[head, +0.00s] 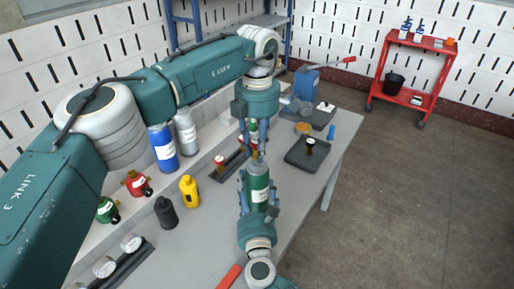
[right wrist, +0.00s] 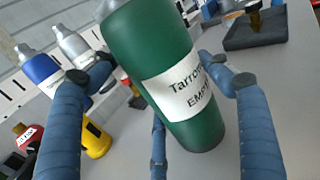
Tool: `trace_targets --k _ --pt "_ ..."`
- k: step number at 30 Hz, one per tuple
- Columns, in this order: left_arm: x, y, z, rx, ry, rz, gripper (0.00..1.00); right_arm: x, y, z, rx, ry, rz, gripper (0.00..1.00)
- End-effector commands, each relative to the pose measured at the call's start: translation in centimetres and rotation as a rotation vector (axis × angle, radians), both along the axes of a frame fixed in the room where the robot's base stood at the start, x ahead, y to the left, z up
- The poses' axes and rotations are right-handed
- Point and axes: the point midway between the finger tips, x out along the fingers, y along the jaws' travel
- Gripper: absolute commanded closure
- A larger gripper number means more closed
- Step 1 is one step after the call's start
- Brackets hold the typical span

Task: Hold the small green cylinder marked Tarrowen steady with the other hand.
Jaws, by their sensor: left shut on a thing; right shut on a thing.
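The small green cylinder (head: 258,184) is near the table's right part in the head view. In the right wrist view the green cylinder (right wrist: 160,50) fills the middle, with a white label starting "Tarro" and a second line starting "EM". My right gripper (head: 257,196) comes from the bottom and is shut on its body, one blue finger on each side. My left gripper (head: 255,152) points down at the cylinder's top and is shut on a small fitting there, mostly hidden by its fingers. I cannot tell whether the cylinder's base touches the table.
A blue cylinder (head: 163,149), a grey one (head: 185,132), a yellow one (head: 189,191) and a black one (head: 166,212) stand to the left. Red (head: 137,184) and green (head: 107,210) fittings lie further left. A dark pad (head: 300,158) is at right; a red cart (head: 405,80) stands beyond.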

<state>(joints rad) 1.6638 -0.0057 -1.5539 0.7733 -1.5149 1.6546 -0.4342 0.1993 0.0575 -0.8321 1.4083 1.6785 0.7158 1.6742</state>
Motion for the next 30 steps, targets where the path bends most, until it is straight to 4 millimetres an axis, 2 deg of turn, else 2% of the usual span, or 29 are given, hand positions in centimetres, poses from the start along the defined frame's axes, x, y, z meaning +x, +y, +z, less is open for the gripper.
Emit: trace_targets --k 8,15,19,30 --pt "-0.05 -0.05 -0.03 -0.001 0.001 -0.032 1.00 0.01 0.02 0.02 0.000 0.000 0.000 0.55" --pt "-0.05 -0.06 -0.06 -0.001 0.001 -0.359 1.00 0.01 0.02 0.02 0.000 0.000 0.000 0.55" --pt "-0.06 -0.07 -0.07 -0.001 0.001 -0.488 1.00 0.01 0.02 0.02 0.000 0.000 0.001 0.55" --pt "-0.07 -0.06 -0.07 -0.001 0.001 -0.530 1.00 0.01 0.02 0.02 0.000 0.000 0.001 0.55"
